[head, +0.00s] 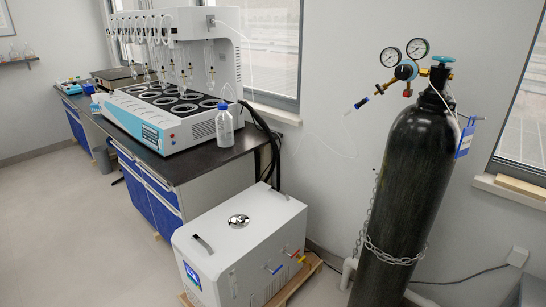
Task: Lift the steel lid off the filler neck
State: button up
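The steel lid (238,221) is a small, shiny round cap on the top face of the white box-shaped unit (205,262). It sits flat there, between two dark handles. The filler neck is hidden, apparently beneath the lid. My gripper does not show in the head view, so I cannot see whether it is open or shut.
A black gas cylinder (405,200) with gauges stands to the right, held by a chain (392,257). Behind the unit, a lab bench (190,164) carries the multi distiller (165,132) and a clear bottle (225,128). Coloured valves stick out of the unit's right side. The floor at left is free.

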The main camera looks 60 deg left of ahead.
aim_at(238, 221)
jog(key=u, duration=2.25)
jog(key=k, duration=0.65)
jog(key=u, duration=0.7)
jog(key=i, duration=1.2)
jog(key=z, duration=0.1)
